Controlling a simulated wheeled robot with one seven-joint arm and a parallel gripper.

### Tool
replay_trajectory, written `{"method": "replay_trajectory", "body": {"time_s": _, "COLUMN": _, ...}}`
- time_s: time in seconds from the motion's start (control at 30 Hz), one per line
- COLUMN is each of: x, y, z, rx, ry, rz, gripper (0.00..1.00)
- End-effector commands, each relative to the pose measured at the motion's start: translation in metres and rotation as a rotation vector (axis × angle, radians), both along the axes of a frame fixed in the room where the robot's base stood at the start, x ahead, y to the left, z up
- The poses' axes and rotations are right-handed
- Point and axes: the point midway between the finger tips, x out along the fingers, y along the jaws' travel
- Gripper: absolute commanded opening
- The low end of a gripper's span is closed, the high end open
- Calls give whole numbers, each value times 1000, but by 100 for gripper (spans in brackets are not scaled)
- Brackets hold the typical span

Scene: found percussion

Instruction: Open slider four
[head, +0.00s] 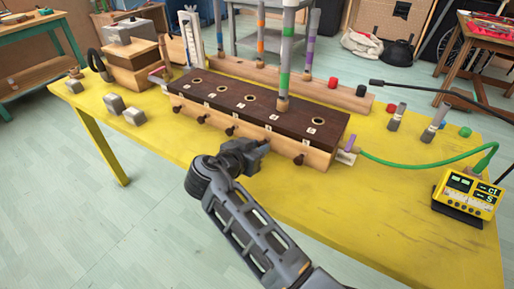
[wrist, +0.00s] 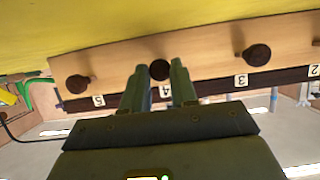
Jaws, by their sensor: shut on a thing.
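The long box (head: 228,128) has a dark top with several round holes and a pale wooden front with a row of dark knobs. In the wrist view, which is upside down, the slider four knob (wrist: 160,70) sits between the fingers of my gripper (wrist: 157,76), above the label 4 (wrist: 165,91). My gripper (head: 262,150) is shut on this knob at the box front. In the head view my gripper hides the knob. How far slider four is out, I cannot tell.
Neighbouring knobs five (wrist: 78,84) and three (wrist: 256,55) stand on either side of my fingers. A striped tube (head: 286,60) stands upright on the box top. A green cable (head: 415,163) runs to a yellow meter (head: 466,194). The yellow table (head: 340,205) is clear in front.

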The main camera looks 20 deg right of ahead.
Motion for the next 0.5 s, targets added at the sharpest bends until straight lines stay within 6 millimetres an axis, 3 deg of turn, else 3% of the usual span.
{"method": "replay_trajectory", "body": {"time_s": 0.2, "x": 0, "y": 0, "z": 0, "rx": 0, "ry": 0, "rz": 0, "gripper": 0}}
{"method": "replay_trajectory", "body": {"time_s": 0.5, "x": 0, "y": 0, "z": 0, "rx": 0, "ry": 0, "rz": 0, "gripper": 0}}
